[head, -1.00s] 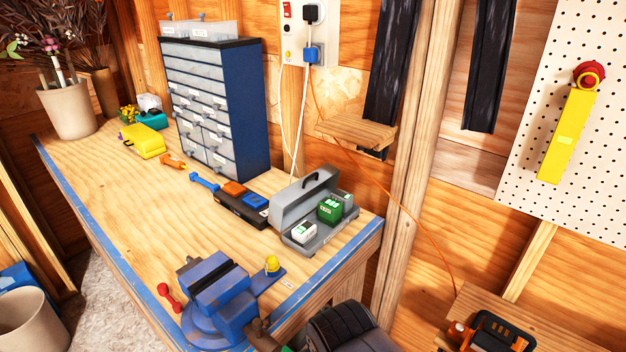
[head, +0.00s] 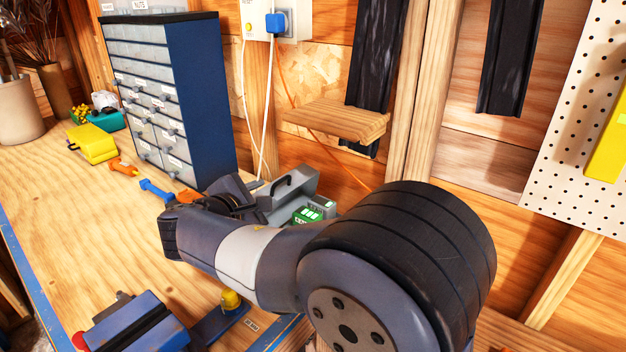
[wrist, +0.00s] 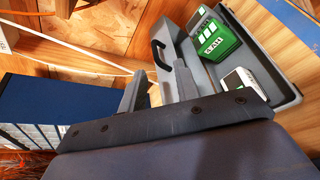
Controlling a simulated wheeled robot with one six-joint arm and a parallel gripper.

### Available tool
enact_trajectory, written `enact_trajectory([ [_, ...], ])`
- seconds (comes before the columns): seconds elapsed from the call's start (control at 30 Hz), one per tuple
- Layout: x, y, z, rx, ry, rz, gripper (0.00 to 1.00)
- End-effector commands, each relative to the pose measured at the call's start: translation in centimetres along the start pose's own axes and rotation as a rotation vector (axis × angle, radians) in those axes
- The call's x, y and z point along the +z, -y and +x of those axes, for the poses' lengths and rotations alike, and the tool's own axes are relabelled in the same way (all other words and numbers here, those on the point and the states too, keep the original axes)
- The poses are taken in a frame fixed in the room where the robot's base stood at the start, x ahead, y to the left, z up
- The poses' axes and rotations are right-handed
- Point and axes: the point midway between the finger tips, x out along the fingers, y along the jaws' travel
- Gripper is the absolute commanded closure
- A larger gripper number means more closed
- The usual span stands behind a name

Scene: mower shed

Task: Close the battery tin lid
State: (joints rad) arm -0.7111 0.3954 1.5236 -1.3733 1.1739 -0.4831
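The grey battery tin (wrist: 285,95) stands open on the workbench. Its grey lid (head: 296,182) is raised on the wall side, and the dark lid handle (wrist: 161,54) shows in the wrist view. A green battery (wrist: 215,42) and white-topped packs (wrist: 240,80) sit in the tin. My gripper (wrist: 160,68) is at the lid, its two fingers apart with a gap between them. One finger overlaps the lid in the picture; I cannot tell whether it touches. In the head view my arm hides the tin's front and most of my gripper.
A blue drawer cabinet (head: 195,95) stands left of the tin, close to my gripper. A small wooden shelf (head: 335,118) juts from the wall above. A blue vise (head: 135,325) sits at the bench front.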

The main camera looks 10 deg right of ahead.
Motion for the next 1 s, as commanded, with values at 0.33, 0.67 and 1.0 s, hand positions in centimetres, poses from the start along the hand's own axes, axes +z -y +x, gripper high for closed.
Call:
enact_trajectory([
  [0.33,-0.6,-1.0,2.8,0.03,0.01,-0.028,0.69],
  [0.67,-0.5,-1.2,8.7,0.03,0.01,-0.025,0.69],
  [1.0,-0.6,-1.2,10.5,0.033,0.007,-0.025,0.69],
])
